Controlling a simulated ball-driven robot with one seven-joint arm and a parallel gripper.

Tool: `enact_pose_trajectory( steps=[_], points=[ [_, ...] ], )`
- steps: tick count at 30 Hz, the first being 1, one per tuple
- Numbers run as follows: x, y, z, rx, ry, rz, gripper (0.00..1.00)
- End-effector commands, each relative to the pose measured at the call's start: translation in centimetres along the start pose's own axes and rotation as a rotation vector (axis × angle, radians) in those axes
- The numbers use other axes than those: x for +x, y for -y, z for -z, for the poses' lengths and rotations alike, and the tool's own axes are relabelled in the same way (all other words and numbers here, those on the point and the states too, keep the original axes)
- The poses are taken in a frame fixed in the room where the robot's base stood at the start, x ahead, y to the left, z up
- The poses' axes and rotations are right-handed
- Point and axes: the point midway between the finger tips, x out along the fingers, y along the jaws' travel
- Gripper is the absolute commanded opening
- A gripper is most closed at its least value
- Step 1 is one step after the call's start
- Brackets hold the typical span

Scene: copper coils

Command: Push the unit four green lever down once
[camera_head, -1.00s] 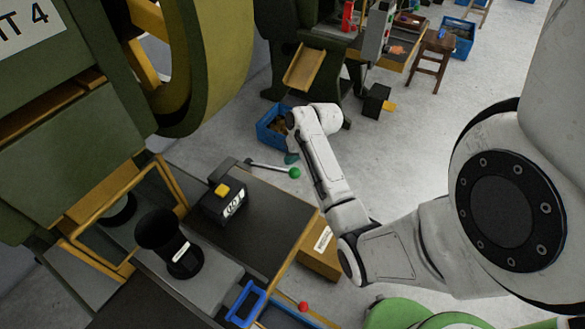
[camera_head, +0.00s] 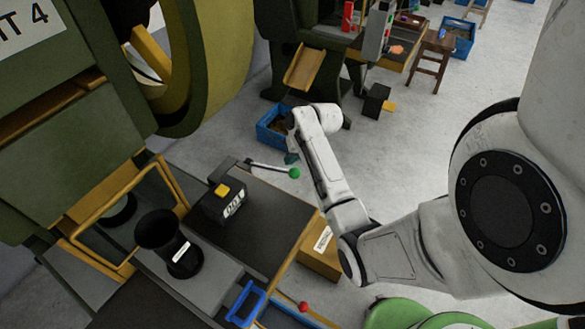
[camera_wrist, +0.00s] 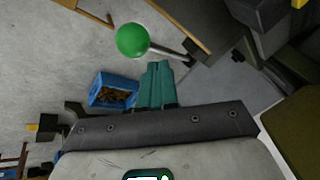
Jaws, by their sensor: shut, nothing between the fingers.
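The green lever's ball knob (camera_head: 294,173) is at the end of a thin metal rod, which juts out from the far edge of the unit four machine table. In the wrist view the green knob (camera_wrist: 132,40) is large and near, with its rod running right to a pivot. My gripper (camera_wrist: 158,68) is shut and empty, its teal fingers together just beside the knob and rod in that picture. In the head view my gripper (camera_head: 291,158) is mostly hidden behind my wrist, with a little teal showing just above the knob. I cannot tell whether they touch.
The unit four machine (camera_head: 60,130) fills the left, with a black counter box (camera_head: 222,203) on its dark table (camera_head: 265,220). A red-knobbed lever (camera_head: 303,307) is near the front. A blue crate (camera_head: 272,128) stands on the floor beyond. Open floor lies right.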

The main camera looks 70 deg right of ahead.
Motion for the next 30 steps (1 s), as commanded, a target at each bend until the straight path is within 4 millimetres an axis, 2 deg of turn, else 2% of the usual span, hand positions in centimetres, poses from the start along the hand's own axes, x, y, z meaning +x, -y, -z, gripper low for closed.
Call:
enact_pose_trajectory(
  steps=[30],
  points=[
    [0.67,-0.50,-0.51,0.000,0.000,0.000,0.00]
  ],
)
